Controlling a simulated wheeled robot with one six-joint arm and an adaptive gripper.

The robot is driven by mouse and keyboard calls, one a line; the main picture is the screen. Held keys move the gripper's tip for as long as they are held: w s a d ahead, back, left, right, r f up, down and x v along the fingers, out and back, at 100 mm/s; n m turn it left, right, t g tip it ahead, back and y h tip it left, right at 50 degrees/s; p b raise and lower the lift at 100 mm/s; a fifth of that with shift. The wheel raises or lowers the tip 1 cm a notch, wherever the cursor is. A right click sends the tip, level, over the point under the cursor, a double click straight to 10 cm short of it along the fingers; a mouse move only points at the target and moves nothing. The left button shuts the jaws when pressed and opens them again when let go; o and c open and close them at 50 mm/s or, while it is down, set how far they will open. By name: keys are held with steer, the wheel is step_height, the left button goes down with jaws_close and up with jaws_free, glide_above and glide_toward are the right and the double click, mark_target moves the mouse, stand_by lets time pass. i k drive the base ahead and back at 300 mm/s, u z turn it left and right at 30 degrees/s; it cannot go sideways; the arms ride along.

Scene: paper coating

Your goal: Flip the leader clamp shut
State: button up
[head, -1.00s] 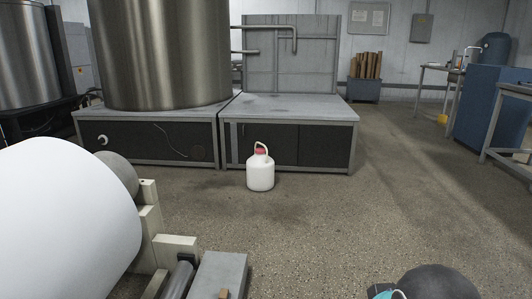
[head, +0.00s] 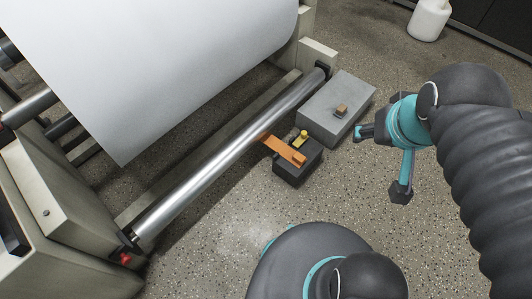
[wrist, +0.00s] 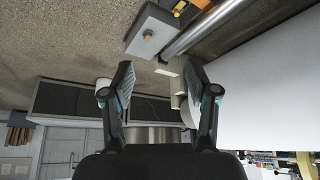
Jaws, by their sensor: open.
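The leader clamp is a dark block (head: 298,168) with an orange lever (head: 283,150) and a small yellow knob (head: 303,136). It stands on the floor side of the steel roller (head: 235,150), and the lever's far end reaches to the roller. I cannot tell whether the lever is flipped over. Part of the orange lever (wrist: 180,9) shows at the top edge of the wrist view. My gripper (head: 381,162) is right of the clamp, apart from it. Its two fingers are spread and empty in the wrist view (wrist: 158,72).
A grey box (head: 342,100) with a small brown block (head: 341,111) on it stands beside the clamp, between it and the roller's far end. The white paper roll (head: 170,60) hangs beyond the roller. A white jug (head: 430,18) stands far off.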

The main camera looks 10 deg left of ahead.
mark_target(298, 142)
steer(key=u, duration=0.5)
steer(key=k, duration=1.2)
steer(key=z, duration=0.5)
